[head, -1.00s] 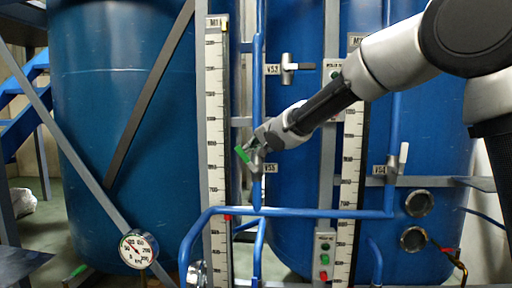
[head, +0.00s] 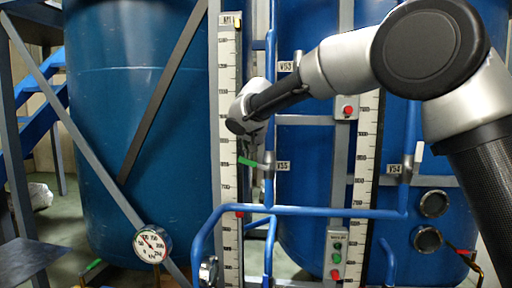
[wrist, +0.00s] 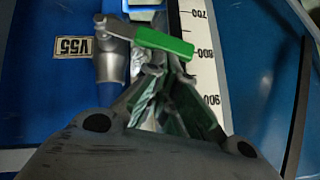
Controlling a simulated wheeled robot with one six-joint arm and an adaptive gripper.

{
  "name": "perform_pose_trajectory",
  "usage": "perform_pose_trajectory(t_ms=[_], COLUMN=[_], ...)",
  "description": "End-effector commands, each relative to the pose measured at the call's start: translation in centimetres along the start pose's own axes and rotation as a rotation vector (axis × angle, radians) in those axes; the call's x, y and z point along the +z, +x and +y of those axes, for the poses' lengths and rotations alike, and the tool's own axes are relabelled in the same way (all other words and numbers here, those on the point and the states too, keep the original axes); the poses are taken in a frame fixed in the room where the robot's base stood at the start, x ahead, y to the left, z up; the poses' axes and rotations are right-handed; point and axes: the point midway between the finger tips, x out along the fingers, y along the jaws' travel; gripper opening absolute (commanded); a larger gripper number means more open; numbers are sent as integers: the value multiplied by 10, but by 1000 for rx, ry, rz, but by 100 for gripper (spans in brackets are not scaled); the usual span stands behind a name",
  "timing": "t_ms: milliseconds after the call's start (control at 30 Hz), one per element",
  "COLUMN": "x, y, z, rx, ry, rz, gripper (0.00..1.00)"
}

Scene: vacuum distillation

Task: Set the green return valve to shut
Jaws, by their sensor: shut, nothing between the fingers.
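The green return valve by the V55 label has a green lever (head: 248,162) on a grey body (head: 267,163) set in a vertical blue pipe. In the head view the lever points left and slightly up, nearly crosswise to the pipe. In the wrist view the green lever (wrist: 165,40) lies just beyond my fingertips. My gripper (wrist: 168,68) is shut and empty, close to the lever; I cannot tell if it touches. In the head view my wrist is just above the lever and hides most of the fingers.
A white M1 scale (head: 231,185) stands behind the lever's end. A horizontal blue pipe (head: 320,211) runs below. The V54 valve with a white lever (head: 419,151) is at right. A push-button box (head: 337,258) and a round gauge (head: 152,243) sit lower.

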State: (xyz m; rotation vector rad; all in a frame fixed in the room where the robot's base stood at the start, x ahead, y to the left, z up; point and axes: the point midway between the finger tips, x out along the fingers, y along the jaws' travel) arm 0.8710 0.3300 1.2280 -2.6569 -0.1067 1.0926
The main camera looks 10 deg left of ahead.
Motion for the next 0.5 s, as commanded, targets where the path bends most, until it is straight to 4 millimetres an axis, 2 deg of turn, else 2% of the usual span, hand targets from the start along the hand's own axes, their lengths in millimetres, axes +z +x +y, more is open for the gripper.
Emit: perform_pose_trajectory(t_ms=[233,500], x=[11,16], y=[11,16], z=[-9,-11], rx=[120,121], ry=[-122,-121], rz=[-2,-1], gripper=[0,0])
